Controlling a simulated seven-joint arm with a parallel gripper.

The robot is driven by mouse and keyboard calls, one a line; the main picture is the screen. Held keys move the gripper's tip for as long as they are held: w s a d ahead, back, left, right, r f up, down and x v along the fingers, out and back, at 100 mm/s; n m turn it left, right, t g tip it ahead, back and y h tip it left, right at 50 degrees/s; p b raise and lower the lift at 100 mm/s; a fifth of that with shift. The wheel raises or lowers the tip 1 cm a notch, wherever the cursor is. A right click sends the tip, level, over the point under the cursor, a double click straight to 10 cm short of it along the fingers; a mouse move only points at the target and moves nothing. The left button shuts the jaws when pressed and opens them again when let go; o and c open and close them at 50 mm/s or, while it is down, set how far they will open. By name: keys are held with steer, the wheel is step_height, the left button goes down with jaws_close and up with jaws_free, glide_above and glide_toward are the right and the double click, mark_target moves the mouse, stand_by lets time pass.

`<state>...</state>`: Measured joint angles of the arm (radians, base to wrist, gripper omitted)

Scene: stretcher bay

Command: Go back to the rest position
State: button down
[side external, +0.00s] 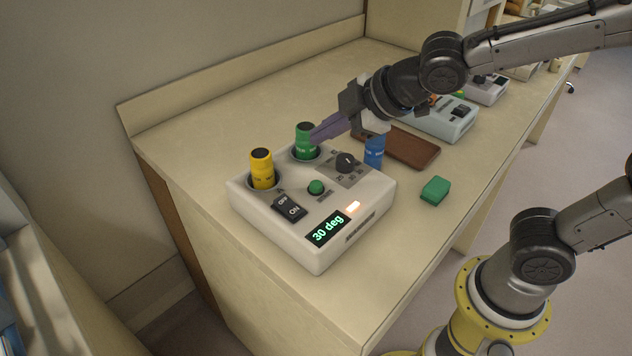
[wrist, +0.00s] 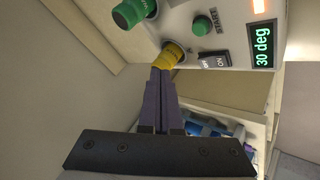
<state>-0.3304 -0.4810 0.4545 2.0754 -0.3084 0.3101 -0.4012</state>
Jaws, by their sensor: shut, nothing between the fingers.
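My gripper (side external: 322,133) is shut and empty, with its purple fingers just right of the green cylinder (side external: 305,141) in the side view; I cannot tell whether they touch it. In the wrist view my gripper (wrist: 161,75) shows its closed fingertips overlapping the lower edge of the yellow cylinder (wrist: 173,55). The cylinders stand in holes in a pale device (side external: 290,238) whose display (side external: 327,230) reads 30 deg.
The device has a dark knob (side external: 346,162), a green button (side external: 316,187) and an OFF/ON rocker switch (side external: 289,207). A green block (side external: 435,190) and a brown board (side external: 405,147) lie to the right. Another device (side external: 440,122) stands behind. The counter's left back is clear, with a wall behind.

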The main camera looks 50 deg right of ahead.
steer(key=shift+r, duration=1.8)
steer(key=s+d+r+m+h, duration=0.2)
steer(key=s+d+m, duration=0.3)
steer(key=s+d, duration=0.35)
steer(key=s+d+f+m+g, duration=0.1)
steer(key=s+f+m+g, duration=0.2)
steer(key=s+f+m, duration=0.3)
steer(key=s+f, duration=0.1)
steer(key=s, duration=0.3)
steer(key=shift+s+d, duration=0.25)
